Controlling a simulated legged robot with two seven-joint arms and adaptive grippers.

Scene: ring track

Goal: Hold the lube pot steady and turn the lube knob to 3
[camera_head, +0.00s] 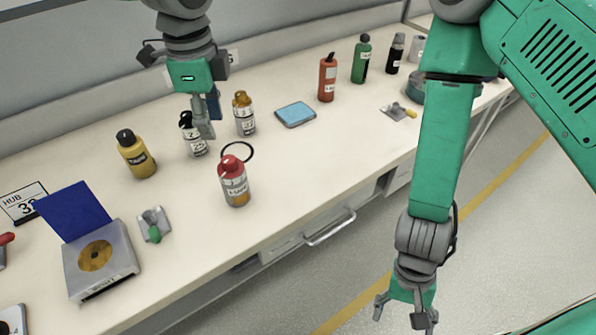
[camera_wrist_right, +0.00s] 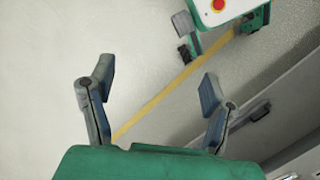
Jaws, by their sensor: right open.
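My left gripper (camera_head: 206,120) reaches down over the bench beside a white-labelled bottle with a black cap (camera_head: 193,140); its fingers overlap in view, and I cannot tell whether they touch the bottle. A similar bottle with an amber cap (camera_head: 243,118) stands just right of the fingers. Both labels carry marks too small to read surely, so I cannot tell which thing is the lube pot, and I make out no clear numbered knob. My right gripper (camera_head: 402,308) hangs over the floor in front of the bench, open and empty; its spread fingers also show in the right wrist view (camera_wrist_right: 155,100).
The bench (camera_head: 330,150) also holds a red-capped bottle (camera_head: 234,182) near the front, a black ring (camera_head: 237,152), a yellow bottle (camera_head: 136,155), a blue pad (camera_head: 295,114), a green-tipped lever plate (camera_head: 154,226) and an open grey box (camera_head: 105,270). A drawer handle (camera_head: 331,228) juts from the front.

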